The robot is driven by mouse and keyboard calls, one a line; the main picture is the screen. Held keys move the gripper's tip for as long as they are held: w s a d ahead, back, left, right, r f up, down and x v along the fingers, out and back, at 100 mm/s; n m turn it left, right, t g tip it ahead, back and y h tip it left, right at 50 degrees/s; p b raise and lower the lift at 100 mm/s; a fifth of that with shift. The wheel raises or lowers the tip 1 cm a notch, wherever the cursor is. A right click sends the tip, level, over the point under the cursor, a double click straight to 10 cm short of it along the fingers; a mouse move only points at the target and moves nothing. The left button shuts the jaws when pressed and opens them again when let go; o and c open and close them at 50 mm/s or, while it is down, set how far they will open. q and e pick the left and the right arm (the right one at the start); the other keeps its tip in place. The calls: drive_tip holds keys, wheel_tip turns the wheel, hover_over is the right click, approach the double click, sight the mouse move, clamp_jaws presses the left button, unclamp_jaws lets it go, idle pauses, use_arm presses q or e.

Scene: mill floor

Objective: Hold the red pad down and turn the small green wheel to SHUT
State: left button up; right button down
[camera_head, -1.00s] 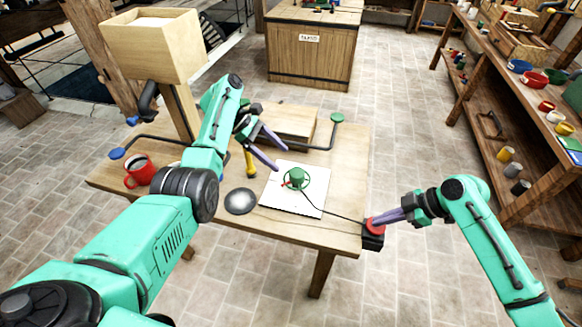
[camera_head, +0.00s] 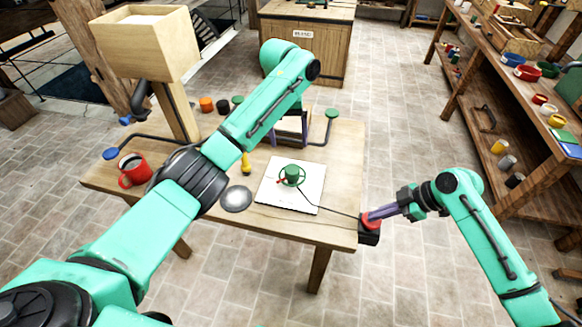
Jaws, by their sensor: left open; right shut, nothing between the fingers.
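The small green wheel (camera_head: 293,175) stands on a white plate (camera_head: 285,198) on the table, with a red mark at its left side. Any SHUT lettering is too small to read. The red pad (camera_head: 371,220) sits on a black box at the table's right front edge, a cable running from the plate to it. My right gripper (camera_head: 378,214) is shut, its tips on the red pad, seemingly touching it. My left gripper (camera_head: 288,134) is open beyond the wheel.
A red mug (camera_head: 134,169), a grey disc (camera_head: 236,198) and a yellow-handled tool (camera_head: 246,163) lie left of the plate. A pipe with a green knob (camera_head: 332,113) runs behind it. A wooden hopper (camera_head: 147,45) stands at the back left. The table front is clear.

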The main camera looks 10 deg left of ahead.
sight(293, 169)
use_arm(q)
drive_tip(key=f, duration=0.4)
drive_tip(key=f+m, duration=0.1)
drive_tip(key=f, duration=0.3)
drive_tip(key=d+f+m+y, duration=0.1)
drive_tip(key=f, duration=0.3)
drive_tip(key=shift+s+d+f, duration=0.1)
drive_tip(key=shift+s, duration=0.1)
drive_tip(key=c, duration=1.4)
